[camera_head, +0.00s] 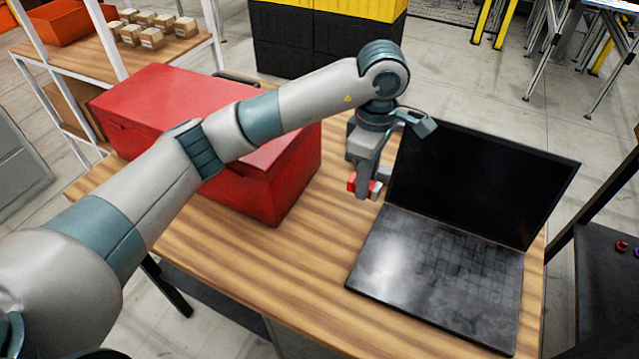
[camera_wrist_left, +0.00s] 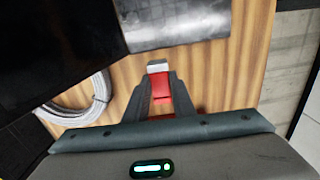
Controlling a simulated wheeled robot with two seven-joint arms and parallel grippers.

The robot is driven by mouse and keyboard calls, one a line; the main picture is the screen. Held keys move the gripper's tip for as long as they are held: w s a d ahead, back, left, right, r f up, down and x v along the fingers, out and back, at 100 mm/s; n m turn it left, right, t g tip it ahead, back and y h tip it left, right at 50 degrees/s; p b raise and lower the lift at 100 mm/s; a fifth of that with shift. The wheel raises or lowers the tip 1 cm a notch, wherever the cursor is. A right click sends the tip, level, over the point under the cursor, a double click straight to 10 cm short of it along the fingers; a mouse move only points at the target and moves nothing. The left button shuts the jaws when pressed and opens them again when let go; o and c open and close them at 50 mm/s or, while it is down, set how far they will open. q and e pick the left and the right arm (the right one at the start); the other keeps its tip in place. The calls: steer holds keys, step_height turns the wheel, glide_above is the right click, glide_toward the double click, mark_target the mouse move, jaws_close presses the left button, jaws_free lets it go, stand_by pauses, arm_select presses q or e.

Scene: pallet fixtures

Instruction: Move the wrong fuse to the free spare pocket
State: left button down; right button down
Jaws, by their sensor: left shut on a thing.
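My left gripper (camera_head: 366,188) is shut on a red block-like piece with a pale grey end, which I take to be the fuse (camera_head: 353,184). It holds the piece above the wooden table (camera_head: 240,262), beside the laptop's left edge. In the left wrist view the red fuse (camera_wrist_left: 161,90) sits between the fingers (camera_wrist_left: 155,98), its grey end pointing away. No pocket or fuse holder can be made out. My right gripper is not in view.
An open black laptop (camera_head: 440,265) stands right of the gripper. A red toolbox (camera_head: 255,190) is on the left. The wrist view shows a coiled grey cable (camera_wrist_left: 88,108) and a grey metallic surface (camera_wrist_left: 175,25). Bare wood lies in front.

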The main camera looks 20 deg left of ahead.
arm_select(q)
steer(key=w+a+f+p, duration=0.1)
steer(key=a+f, duration=0.1)
steer(key=a, duration=0.1)
steer(key=w+a+f+p, duration=0.1)
steer(key=a+f+p, duration=0.1)
steer(key=a, duration=0.1)
steer(key=w+a+f+p, duration=0.1)
steer(key=a+f, duration=0.1)
steer(key=a, duration=0.1)
steer(key=shift+w+a, duration=0.25)
steer(key=shift+a, duration=0.05)
steer(key=shift+a+f, duration=0.1)
steer(key=shift+p, duration=0.3)
steer(key=shift+f, duration=0.3)
step_height(320, 180, down, 3)
steer(key=shift+r+p, duration=0.1)
steer(key=shift+p, duration=1)
steer(key=shift+f, duration=0.25)
